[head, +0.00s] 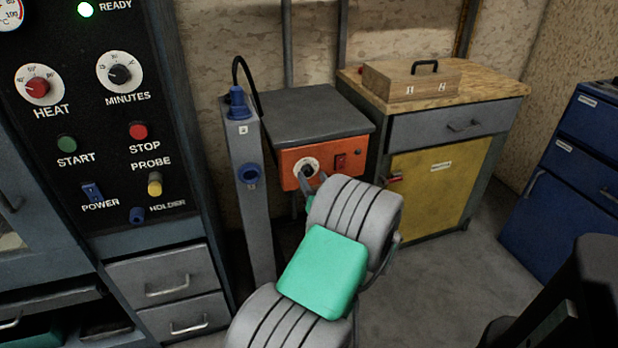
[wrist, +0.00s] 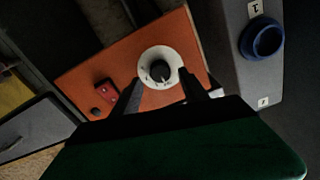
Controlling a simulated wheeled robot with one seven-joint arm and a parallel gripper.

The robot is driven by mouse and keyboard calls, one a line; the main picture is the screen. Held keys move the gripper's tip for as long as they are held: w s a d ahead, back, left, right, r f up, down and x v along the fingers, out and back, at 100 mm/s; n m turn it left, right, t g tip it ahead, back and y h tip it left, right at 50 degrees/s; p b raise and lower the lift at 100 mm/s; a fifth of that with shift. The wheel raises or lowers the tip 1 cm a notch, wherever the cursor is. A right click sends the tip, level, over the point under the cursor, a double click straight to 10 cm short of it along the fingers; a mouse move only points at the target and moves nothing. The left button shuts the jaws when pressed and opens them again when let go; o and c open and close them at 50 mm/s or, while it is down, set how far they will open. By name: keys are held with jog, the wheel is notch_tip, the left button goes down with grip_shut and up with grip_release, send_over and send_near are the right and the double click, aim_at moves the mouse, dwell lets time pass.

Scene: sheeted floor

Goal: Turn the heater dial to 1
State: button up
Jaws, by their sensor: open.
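The heater (head: 310,120) is a grey-topped box with an orange front panel. Its dial (head: 308,170) has a black knob on a white marked disc. In the wrist view the dial (wrist: 160,70) sits on the orange panel, its white disc fully in sight; the small marks on it are too small to read. My gripper (head: 314,180) is in front of the dial and hides part of it in the head view. In the wrist view my gripper (wrist: 160,92) is open, with one finger either side of the knob's lower side. I cannot tell whether either finger touches it.
A red switch (head: 341,161) sits beside the dial on the panel. A grey post (head: 250,200) with blue holders stands left of the heater. A cabinet with a yellow door (head: 430,190) stands to the right. A control panel (head: 90,130) with other knobs is at the far left.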

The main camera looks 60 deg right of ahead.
aim_at(308, 171)
jog(key=shift+x, duration=1.05)
grip_shut()
